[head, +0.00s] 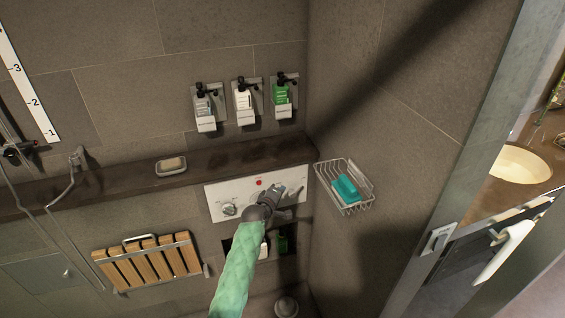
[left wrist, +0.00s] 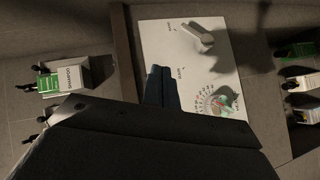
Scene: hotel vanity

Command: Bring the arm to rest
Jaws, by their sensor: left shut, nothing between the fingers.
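My left arm, in a green sleeve, comes up from the bottom of the head view. Its gripper (head: 270,200) is in front of the white control panel (head: 215,191) on the shower wall. The gripper is shut and holds nothing. I cannot tell whether the fingertips touch the panel. My right gripper is in neither view.
Three dispensers (head: 243,101) hang above the ledge (head: 110,181), which bears a soap dish (head: 171,166). A wire basket (head: 345,203) with a teal item (head: 346,187) is right of the panel. A slatted wooden seat (head: 150,262) is at lower left. A niche with bottles (head: 283,243) lies below the panel.

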